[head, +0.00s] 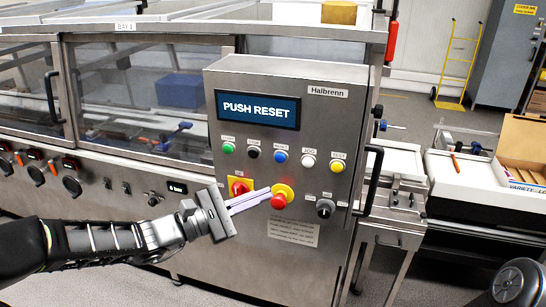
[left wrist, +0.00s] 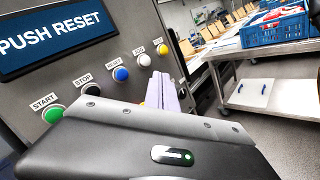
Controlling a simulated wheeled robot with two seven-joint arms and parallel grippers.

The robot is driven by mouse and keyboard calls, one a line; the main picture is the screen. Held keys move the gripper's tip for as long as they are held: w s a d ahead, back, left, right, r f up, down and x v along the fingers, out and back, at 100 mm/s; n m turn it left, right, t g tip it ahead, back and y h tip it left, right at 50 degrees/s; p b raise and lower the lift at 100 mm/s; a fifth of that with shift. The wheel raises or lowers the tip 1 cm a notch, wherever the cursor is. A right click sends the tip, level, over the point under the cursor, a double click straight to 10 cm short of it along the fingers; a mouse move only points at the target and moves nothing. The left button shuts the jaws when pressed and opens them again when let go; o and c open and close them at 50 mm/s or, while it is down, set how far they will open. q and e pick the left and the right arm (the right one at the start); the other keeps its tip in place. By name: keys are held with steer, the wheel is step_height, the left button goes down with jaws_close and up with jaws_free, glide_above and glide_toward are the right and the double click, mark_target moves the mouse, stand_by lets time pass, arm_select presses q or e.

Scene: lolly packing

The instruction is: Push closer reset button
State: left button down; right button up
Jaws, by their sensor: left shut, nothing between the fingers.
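The blue reset button (head: 280,156) sits in the middle of a button row on a steel control panel (head: 330,120), below a display (head: 258,109) reading "PUSH RESET". It also shows in the left wrist view (left wrist: 121,74), with a label above it. My left gripper (head: 270,191) is shut and empty. In the head view its pale fingers end below the reset button, beside the red mushroom button (head: 278,202) with a yellow collar; I cannot tell if they touch it. In the left wrist view the fingers stand right of the reset button. My right gripper is not in view.
Green (head: 228,148), black (head: 254,152), white (head: 308,160) and yellow (head: 337,166) buttons share the row. A red-and-yellow switch (head: 240,187) and a dark knob (head: 325,208) sit lower. A door handle (head: 374,180) stands out right of the panel.

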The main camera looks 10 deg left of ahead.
mark_target(280, 158)
arm_select(q)
steer(key=shift+s+r+h, duration=0.3)
steer(key=shift+r+h, duration=0.1)
steer(key=shift+r, duration=0.5)
steer(key=shift+w, duration=0.1)
steer(key=shift+w+d+b, duration=0.2)
steer(key=shift+w+b, duration=2.5)
steer(key=shift+w, duration=1.6)
steer(key=shift+w, duration=0.1)
